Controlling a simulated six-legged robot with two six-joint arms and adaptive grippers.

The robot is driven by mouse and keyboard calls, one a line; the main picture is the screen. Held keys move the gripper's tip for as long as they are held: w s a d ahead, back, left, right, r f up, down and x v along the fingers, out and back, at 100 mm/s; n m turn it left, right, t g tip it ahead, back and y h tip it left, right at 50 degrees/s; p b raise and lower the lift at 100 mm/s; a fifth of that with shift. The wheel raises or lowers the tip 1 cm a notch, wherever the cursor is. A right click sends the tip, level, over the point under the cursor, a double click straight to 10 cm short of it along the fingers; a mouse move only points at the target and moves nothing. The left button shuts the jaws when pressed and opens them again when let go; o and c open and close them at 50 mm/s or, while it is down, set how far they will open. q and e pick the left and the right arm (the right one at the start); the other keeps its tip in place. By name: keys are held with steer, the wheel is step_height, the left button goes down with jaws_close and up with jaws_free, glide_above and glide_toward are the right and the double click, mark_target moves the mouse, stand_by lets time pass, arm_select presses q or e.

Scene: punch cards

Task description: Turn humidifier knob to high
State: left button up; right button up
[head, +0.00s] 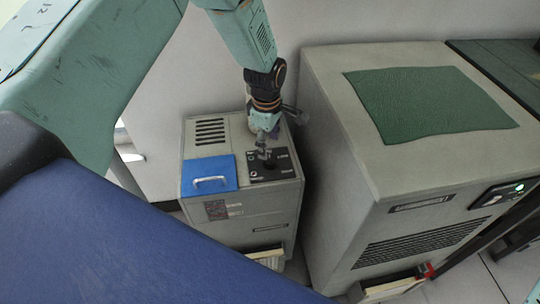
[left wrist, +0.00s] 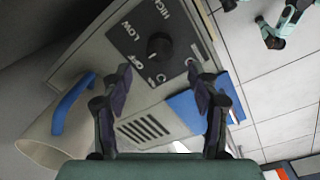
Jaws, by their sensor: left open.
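The humidifier (head: 205,220) is a small grey cabinet left of a bigger one. Its black control panel (head: 285,163) is on top; the left wrist view shows this panel (left wrist: 132,50) with the words HIGH, LOW and OFF. The round black knob (left wrist: 159,45) stands on it. A pale mark shows at the knob's lower left edge, too small to read surely. My left gripper (head: 264,148) points down over the panel. In the left wrist view my left gripper (left wrist: 160,84) is open and empty, its fingers apart and short of the knob. My right gripper cannot be made out.
A blue lid (head: 222,170) with a pale handle lies beside the panel. A vent grille (head: 210,131) is behind it. The large grey cabinet (head: 330,100) with a green mat (head: 430,100) stands close on the right. A blue handle (left wrist: 70,103) shows left of my fingers.

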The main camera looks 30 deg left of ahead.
mark_target(269, 159)
arm_select(q)
steer(key=f, duration=0.3)
steer(key=f+b, duration=0.1)
steer(key=f, duration=0.2)
steer(key=shift+w+f, duration=0.2)
steer(key=shift+f, duration=0.1)
steer(key=shift+c, duration=0.5)
steer(key=c, duration=1.1)
